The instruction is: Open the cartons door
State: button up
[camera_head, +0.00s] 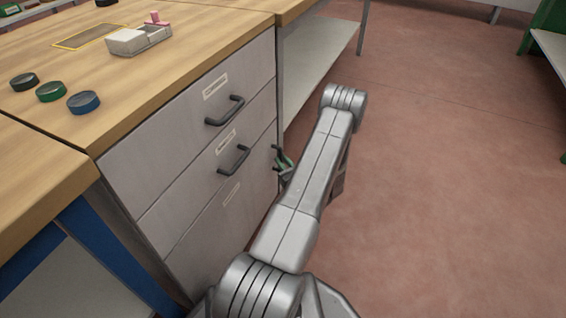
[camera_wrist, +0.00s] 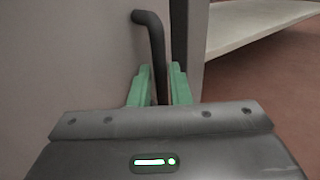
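The cartons door appears to be the tall grey bottom panel (camera_head: 222,232) under two drawers; the writing on its label is too small to read. It looks closed, flush with the cabinet front. Its dark upright bar handle (camera_wrist: 149,30) is near the panel's right edge. My gripper (camera_head: 284,161) is at that right edge, partly hidden by my arm. In the wrist view, the green fingers of my gripper (camera_wrist: 159,88) stand on either side of the handle and look closed on it, with hardly any gap. The lower part of the handle is hidden behind the gripper body.
Two drawers with dark handles (camera_head: 226,112) (camera_head: 234,160) are above the panel. The wooden worktop (camera_head: 150,75) holds several dark discs and a small tray (camera_head: 140,42). A low shelf (camera_head: 322,65) is behind the cabinet. The red floor (camera_head: 450,180) to the right is clear.

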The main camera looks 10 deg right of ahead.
grip_shut()
jog(key=shift+s, duration=0.1)
